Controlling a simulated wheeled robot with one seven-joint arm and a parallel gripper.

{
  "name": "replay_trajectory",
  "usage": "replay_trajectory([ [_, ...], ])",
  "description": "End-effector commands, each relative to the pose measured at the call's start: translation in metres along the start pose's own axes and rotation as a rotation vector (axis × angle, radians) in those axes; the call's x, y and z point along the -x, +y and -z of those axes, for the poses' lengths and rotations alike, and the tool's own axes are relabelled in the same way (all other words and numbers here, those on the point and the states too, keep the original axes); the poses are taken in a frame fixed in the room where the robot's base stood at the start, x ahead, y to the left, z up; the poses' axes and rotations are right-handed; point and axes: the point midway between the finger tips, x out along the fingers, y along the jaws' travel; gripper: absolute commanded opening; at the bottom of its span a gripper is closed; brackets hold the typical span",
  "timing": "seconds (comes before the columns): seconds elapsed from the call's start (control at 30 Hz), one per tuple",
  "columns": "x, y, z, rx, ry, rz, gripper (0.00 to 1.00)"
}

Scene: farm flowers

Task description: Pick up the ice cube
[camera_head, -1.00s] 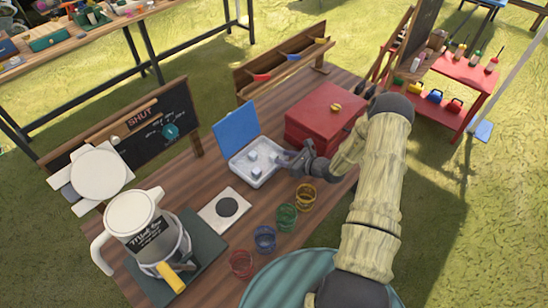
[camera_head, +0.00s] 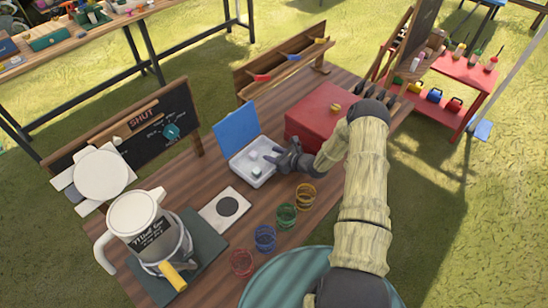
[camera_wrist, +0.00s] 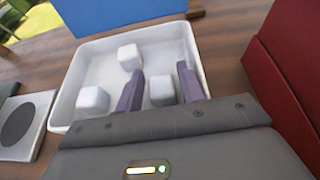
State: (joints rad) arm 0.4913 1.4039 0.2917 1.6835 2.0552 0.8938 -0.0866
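Three white ice cubes show in a shallow white tray (camera_wrist: 70,75) in the wrist view: one at the back (camera_wrist: 130,57), one at the left (camera_wrist: 92,100) and one at the right (camera_wrist: 162,90). The right cube lies between the two purple-grey fingers of my gripper (camera_wrist: 160,71), which stand apart. A gap shows beside the cube, and I cannot tell whether a finger touches it. In the head view, my gripper (camera_head: 276,157) reaches over the right side of the tray (camera_head: 236,168). Two cubes are plain there; the right cube is hidden by my gripper.
The tray's blue lid (camera_head: 236,130) stands open behind it. A red box (camera_head: 312,123) is close to the right of my gripper. A white pad with a dark disc (camera_head: 227,207) and several coloured wire rings (camera_head: 286,215) lie nearer. A blender jug (camera_head: 140,225) stands at the left.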

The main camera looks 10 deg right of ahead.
Motion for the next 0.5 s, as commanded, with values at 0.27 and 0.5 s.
replay_trajectory([
  [0.27, 0.0002, 0.0, -0.0001, 0.0, 0.0, 0.0, 0.05],
  [0.5, 0.0003, -0.0002, -0.0006, 0.0, 0.0, 0.0, 0.05],
])
